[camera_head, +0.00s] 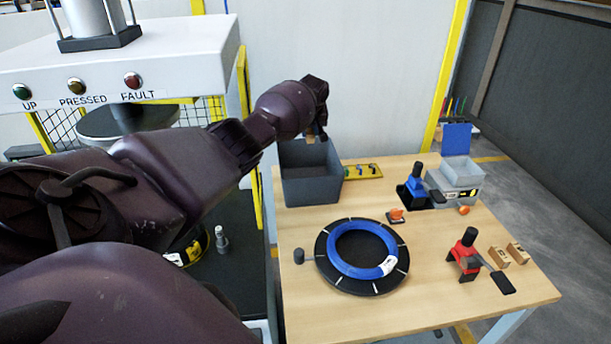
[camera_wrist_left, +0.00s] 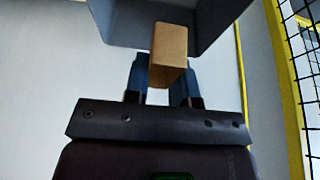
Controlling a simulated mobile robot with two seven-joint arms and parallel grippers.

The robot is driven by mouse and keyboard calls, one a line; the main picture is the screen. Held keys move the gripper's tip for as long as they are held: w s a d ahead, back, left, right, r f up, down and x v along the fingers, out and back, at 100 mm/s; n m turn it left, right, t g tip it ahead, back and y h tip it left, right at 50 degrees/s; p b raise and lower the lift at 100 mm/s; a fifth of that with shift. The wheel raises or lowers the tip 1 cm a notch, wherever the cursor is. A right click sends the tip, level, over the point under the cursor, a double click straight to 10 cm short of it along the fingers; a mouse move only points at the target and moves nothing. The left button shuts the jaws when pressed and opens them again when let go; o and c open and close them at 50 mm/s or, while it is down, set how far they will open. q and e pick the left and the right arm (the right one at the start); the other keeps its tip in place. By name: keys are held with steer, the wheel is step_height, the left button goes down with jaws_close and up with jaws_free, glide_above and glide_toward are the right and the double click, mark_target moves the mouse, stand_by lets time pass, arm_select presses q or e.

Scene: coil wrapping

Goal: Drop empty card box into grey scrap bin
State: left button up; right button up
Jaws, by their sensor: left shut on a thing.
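The grey scrap bin (camera_head: 311,188) stands open at the far left corner of the table, and part of it shows at the top of the left wrist view (camera_wrist_left: 120,25). My left gripper (camera_head: 318,134) is at the bin's far rim, seen from the head. It is shut on a small brown card box (camera_wrist_left: 168,50), held between both fingers. In the head view only a sliver of the box shows below the gripper. I cannot tell whether the box touches the bin. My right gripper is not in view.
A wooden table (camera_head: 430,308) carries a round black fixture with a blue coil (camera_head: 338,262), a red-handled tool (camera_head: 467,255), a blue-handled tool (camera_head: 415,185), two small card boxes (camera_head: 499,256) and a grey container (camera_head: 460,172). A white press stands left.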

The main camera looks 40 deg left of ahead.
arm_select(q)
steer(key=shift+f, duration=1.55)
steer(key=o, duration=1)
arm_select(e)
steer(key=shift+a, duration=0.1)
arm_select(q)
steer(key=shift+r, duration=0.1)
